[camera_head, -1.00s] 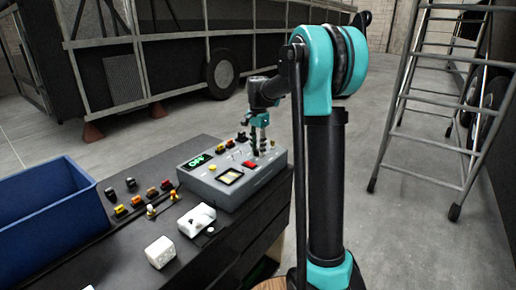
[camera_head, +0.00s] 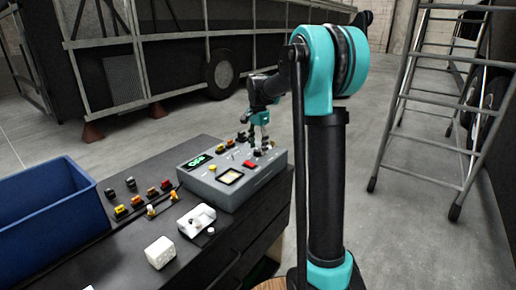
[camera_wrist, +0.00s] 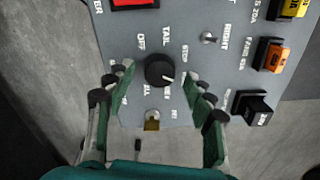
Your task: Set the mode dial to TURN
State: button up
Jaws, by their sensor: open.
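The mode dial (camera_wrist: 160,71) is a round black knob on the grey control box, seen from above in the wrist view. Its white pointer mark points toward the lower right of that view. OFF, TAIL, STOP and ALL are legible around it; other labels are partly hidden or too blurred to read. My gripper (camera_wrist: 158,75) is open, with one green-padded finger on each side of the dial and a gap to it on both sides. In the head view, my gripper (camera_head: 260,139) is low over the far right part of the control box (camera_head: 222,199), and it hides the dial.
A blue bin (camera_head: 45,215) stands left on the dark bench. A ladder (camera_head: 435,100) stands at right.

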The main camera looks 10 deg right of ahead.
aim_at(258, 150)
notch_tip(258, 150, up, 11)
dwell(0.4)
